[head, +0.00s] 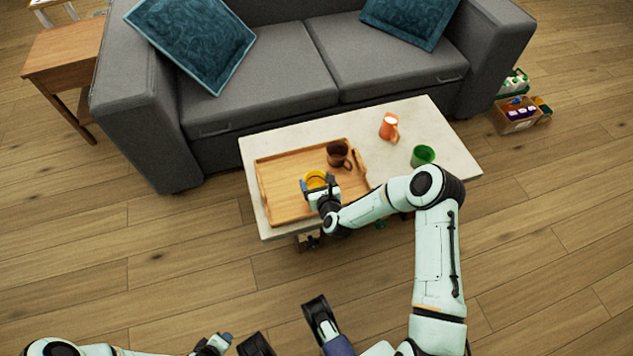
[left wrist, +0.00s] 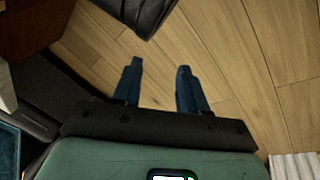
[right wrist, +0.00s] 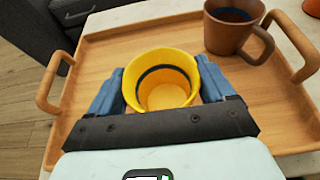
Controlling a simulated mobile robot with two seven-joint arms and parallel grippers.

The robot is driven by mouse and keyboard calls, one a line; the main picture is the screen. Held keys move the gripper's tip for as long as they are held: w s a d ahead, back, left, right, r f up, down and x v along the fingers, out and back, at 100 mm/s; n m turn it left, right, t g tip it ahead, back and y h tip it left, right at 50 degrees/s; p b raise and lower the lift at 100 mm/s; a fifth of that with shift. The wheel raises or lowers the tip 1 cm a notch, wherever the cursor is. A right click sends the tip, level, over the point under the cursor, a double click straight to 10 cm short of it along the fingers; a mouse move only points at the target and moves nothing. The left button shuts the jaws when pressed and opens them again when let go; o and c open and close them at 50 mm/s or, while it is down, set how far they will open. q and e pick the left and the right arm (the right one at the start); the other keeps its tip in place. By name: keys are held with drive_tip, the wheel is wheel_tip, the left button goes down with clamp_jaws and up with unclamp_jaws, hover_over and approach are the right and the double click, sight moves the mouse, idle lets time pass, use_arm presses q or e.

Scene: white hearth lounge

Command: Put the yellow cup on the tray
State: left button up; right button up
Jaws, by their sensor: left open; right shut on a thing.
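The yellow cup (head: 315,180) is held by my right gripper (head: 321,189) over the wooden tray (head: 275,204). In the right wrist view the yellow cup (right wrist: 162,72) is upright and empty, with the blue fingers of my right gripper (right wrist: 160,90) on both its sides. The tray (right wrist: 95,60) lies below it; I cannot tell whether the cup's base touches the tray. My left gripper (left wrist: 157,85) is open and empty above the wood floor, away from the table.
A brown mug (head: 338,153) stands on the tray, close to the yellow cup. An orange mug (head: 388,128) and a green cup (head: 422,156) stand on the pale table (head: 410,115) to the right. A grey sofa (head: 270,90) stands behind the table.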

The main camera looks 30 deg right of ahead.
drive_tip(key=shift+f, duration=0.2)
drive_tip(key=o, duration=1)
